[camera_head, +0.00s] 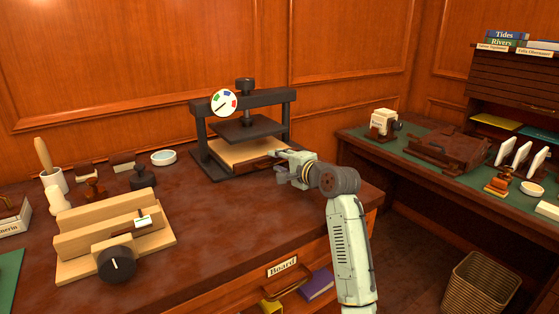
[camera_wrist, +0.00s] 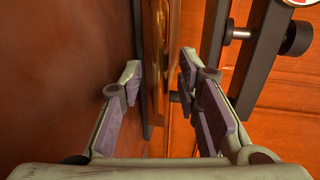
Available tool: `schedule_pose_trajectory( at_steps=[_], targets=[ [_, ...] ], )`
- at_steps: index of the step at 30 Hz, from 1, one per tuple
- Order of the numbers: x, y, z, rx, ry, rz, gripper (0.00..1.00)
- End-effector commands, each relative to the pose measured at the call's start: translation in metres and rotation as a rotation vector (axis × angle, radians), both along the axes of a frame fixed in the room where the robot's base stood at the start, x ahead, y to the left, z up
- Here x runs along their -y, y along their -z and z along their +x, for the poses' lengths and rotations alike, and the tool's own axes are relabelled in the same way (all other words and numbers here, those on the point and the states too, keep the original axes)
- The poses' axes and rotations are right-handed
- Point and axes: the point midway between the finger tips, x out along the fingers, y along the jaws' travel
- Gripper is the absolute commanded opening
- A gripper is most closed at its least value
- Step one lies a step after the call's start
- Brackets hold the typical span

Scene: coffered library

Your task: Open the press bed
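The press (camera_head: 243,125) is a black frame with a round white gauge on its left front and a screw knob on top. Its dark upper plate (camera_head: 246,128) hangs above the pale wooden press bed (camera_head: 240,151), with a gap between them. The bed sits within the frame, and a darker strip runs along its front. My gripper (camera_head: 277,154) is at the bed's front right edge. In the wrist view my gripper (camera_wrist: 156,88) is open, with a glossy brown strip (camera_wrist: 160,45) between and beyond its fingers. I cannot tell whether a finger touches it.
A wooden block stand with a black dial (camera_head: 116,264), stamps and a mortar are on the desk's left. Bare desk (camera_head: 215,225) lies in front of the press. A drawer labelled Board (camera_head: 283,267) is below. A second desk (camera_head: 400,155) stands right, past a gap.

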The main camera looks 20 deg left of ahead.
Motion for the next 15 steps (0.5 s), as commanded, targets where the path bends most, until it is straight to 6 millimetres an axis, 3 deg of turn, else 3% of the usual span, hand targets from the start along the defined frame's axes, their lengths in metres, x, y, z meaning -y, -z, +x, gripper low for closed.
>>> schedule_pose_trajectory(
  at_steps=[9,15],
  targets=[
    [-0.0025,0.0007,0.0018,0.001,0.0,-0.001,0.3],
    [-0.0024,0.0005,0.0017,0.001,0.0,-0.001,0.17]
  ],
)
